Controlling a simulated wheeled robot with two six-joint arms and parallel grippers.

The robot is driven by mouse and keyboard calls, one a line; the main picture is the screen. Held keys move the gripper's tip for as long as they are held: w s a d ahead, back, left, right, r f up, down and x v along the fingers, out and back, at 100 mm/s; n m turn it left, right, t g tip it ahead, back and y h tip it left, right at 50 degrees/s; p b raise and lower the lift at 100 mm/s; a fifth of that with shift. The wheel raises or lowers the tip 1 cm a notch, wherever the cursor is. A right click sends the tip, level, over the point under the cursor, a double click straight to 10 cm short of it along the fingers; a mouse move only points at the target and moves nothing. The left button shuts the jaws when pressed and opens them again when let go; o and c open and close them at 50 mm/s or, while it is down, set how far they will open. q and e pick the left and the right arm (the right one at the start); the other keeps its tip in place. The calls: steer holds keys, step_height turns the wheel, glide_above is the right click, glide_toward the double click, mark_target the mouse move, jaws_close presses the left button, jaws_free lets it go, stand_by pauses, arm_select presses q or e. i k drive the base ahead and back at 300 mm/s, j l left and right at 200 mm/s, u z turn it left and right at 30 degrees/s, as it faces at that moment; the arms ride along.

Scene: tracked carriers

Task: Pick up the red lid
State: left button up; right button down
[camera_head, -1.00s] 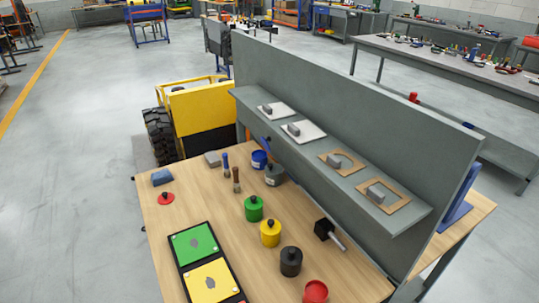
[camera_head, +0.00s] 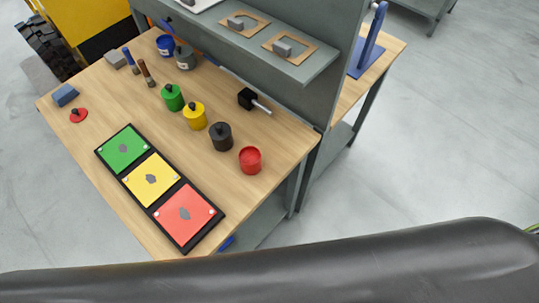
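The red lid (camera_head: 78,116) is a small flat disc with a dark knob. It lies on the wooden table (camera_head: 285,133) near its left edge, just below a blue block (camera_head: 65,94). An open red pot (camera_head: 250,160) without a lid stands near the table's right side. A large dark arm link of mine crosses the bottom of the view. Neither gripper shows.
Green (camera_head: 172,98), yellow (camera_head: 195,116) and black (camera_head: 221,137) lidded pots stand in a row. A black tray with green, yellow and red panels (camera_head: 185,214) lies at the front. A mallet (camera_head: 247,98) and a grey shelf panel are behind.

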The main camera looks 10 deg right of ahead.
mark_target(76, 116)
steer(key=u, duration=1.3)
steer(key=z, duration=1.3)
steer(key=k+j, duration=0.1)
steer(key=k, duration=0.15)
steer(key=k+j, duration=0.25)
steer(key=j, duration=0.15)
steer(key=k+j+z, duration=0.1)
steer(key=k+j, duration=0.15)
steer(key=j, duration=0.2)
steer(key=k+j, duration=0.3)
steer(key=i+j, duration=0.15)
steer(key=j, duration=0.25)
steer(key=i+j+z, duration=0.1)
steer(key=j, duration=0.25)
steer(key=i+j, duration=0.2)
steer(key=j, duration=0.2)
steer(key=i+j+z, duration=0.1)
steer(key=j, duration=0.3)
